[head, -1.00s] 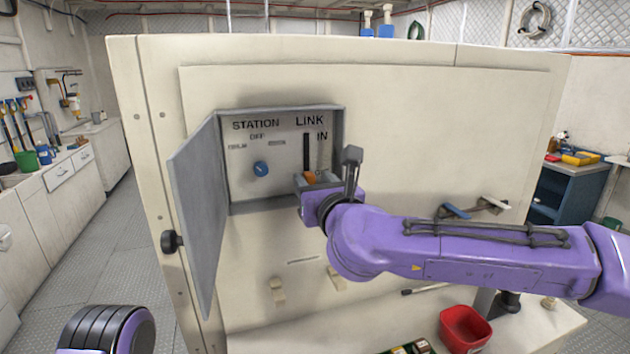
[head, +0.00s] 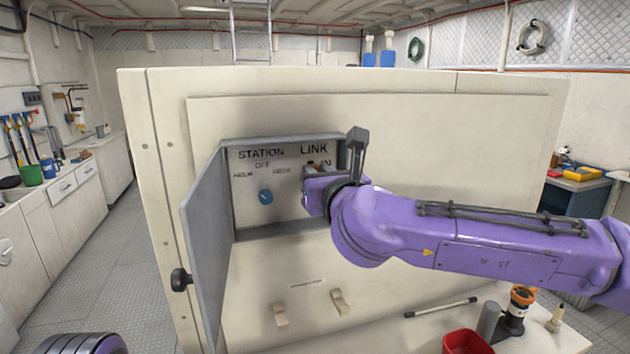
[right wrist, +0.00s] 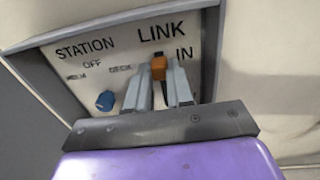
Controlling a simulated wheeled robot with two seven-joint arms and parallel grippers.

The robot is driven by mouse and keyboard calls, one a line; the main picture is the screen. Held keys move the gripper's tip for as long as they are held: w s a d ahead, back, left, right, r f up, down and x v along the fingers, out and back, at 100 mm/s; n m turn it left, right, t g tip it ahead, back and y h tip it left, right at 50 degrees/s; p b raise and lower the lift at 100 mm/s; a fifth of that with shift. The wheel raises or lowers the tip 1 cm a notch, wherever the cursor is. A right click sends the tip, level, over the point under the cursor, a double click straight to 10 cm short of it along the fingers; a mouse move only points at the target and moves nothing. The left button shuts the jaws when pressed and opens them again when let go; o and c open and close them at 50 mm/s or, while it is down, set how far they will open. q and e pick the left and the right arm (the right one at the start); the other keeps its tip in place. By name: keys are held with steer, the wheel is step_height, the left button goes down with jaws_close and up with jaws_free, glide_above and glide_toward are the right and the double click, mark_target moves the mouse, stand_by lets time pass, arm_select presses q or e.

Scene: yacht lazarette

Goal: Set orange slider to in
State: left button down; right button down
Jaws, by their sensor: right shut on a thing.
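The orange slider (head: 311,165) sits in the LINK slot of the recessed panel (head: 250,216), at the upper part of the slot beside the word IN. It also shows in the right wrist view (right wrist: 159,68), just under the LINK label. My right gripper (right wrist: 161,80) is shut on the slider, with one grey finger on each side of it. In the head view my right gripper (head: 316,172) reaches in from the right and hides most of the slot. My left gripper is not in view; only a part of my left arm shows at the lower left.
A blue knob (head: 265,196) under STATION is left of the slider. The grey box door (head: 207,245) stands open at the left. A red container (head: 467,343) stands at the lower right.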

steer(key=shift+d+r, duration=0.1)
steer(key=shift+r, duration=0.3)
steer(key=c, duration=1)
jaws_free()
steer(key=shift+f, duration=0.1)
steer(key=shift+s+f, duration=0.1)
steer(key=b+v, duration=0.4)
steer(key=v, duration=0.6)
steer(key=shift+s+b, duration=0.15)
steer(key=shift+b, duration=0.25)
steer(key=shift+d, duration=0.1)
